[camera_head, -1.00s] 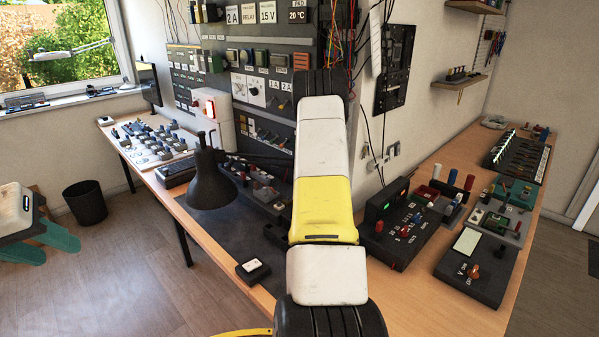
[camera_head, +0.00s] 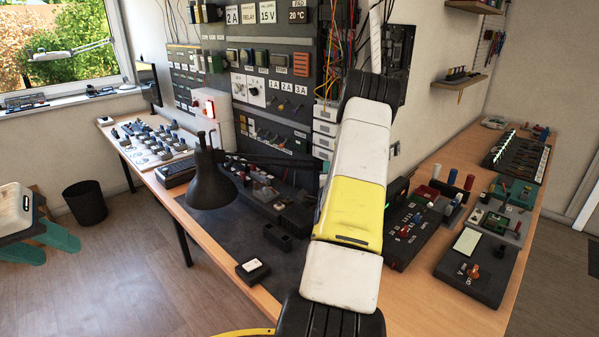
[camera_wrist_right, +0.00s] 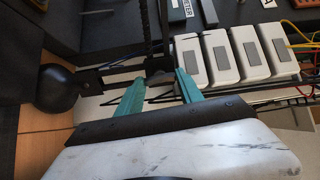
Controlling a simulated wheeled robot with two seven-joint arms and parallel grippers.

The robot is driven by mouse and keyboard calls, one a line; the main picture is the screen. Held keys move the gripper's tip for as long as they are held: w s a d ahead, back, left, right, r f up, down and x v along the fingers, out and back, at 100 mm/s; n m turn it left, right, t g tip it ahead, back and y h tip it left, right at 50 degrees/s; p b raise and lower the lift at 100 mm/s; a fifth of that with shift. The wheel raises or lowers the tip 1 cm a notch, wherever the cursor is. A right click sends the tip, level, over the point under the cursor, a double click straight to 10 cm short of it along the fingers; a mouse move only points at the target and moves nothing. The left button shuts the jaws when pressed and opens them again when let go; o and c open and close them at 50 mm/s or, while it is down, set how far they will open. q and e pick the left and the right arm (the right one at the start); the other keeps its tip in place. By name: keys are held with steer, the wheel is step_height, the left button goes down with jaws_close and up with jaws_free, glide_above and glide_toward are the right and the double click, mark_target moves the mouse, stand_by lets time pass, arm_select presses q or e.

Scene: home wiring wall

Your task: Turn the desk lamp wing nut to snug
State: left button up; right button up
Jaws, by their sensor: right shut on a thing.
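The black desk lamp stands over the bench in the head view, its shade (camera_head: 211,187) hanging down and its arm (camera_head: 265,159) running right, behind my arm. In the right wrist view the round lamp head (camera_wrist_right: 55,88) is at left. My right gripper (camera_wrist_right: 160,82) has its teal fingers apart around a small dark piece at the lamp's joint, shut on what I take to be the wing nut (camera_wrist_right: 158,76); its shape is too dark to make out. The right gripper is hidden in the head view.
A panel of switches and labels (camera_head: 268,60) stands behind the lamp. White boxes (camera_wrist_right: 228,55) sit close to the right gripper. Terminal blocks (camera_head: 413,228) and a dark box with a knob (camera_head: 475,270) crowd the right bench. The dark mat (camera_head: 215,238) has some free room.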

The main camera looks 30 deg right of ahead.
steer(key=shift+m, duration=0.5)
steer(key=o, duration=1.4)
steer(key=shift+s, duration=0.1)
steer(key=v, duration=0.7)
steer(key=shift+s+a, duration=0.25)
